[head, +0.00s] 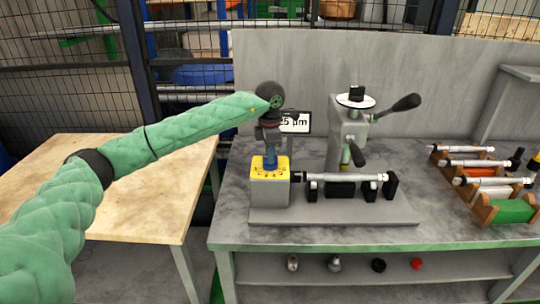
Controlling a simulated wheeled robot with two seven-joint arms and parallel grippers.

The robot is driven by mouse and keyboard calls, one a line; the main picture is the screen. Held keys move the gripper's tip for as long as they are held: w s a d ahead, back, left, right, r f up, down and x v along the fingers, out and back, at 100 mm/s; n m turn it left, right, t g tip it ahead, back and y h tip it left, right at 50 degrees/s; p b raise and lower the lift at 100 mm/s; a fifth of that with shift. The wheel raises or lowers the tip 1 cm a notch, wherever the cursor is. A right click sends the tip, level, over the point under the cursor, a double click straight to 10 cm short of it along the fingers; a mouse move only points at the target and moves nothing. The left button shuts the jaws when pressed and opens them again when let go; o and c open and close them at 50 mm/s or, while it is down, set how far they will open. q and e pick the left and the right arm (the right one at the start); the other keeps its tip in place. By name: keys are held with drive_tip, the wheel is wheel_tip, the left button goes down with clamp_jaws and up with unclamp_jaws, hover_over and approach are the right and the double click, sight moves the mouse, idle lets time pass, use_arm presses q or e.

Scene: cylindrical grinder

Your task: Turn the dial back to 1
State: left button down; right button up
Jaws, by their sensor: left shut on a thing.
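The dial sits on the yellow top plate (257,170) of a grey box (268,190) at the left end of the grinder. My left gripper (270,158) points straight down over this plate and is shut on the dial, which it mostly hides. Small dark marks show around the plate, but they are too small to read. My green padded left arm reaches in from the left. My right gripper is not in the view.
A metal shaft (340,178) lies across the grinder base (330,215), right of the box. A display (296,122) reading partly "5 µm" stands behind my wrist. A grey column with a black-knobbed lever (404,103) stands behind. Racks with shafts (470,164) are at right.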

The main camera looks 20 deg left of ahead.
use_arm(q)
drive_tip(key=c, duration=1.4)
unclamp_jaws()
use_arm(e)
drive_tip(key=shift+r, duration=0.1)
use_arm(q)
drive_tip(key=shift+r, duration=0.1)
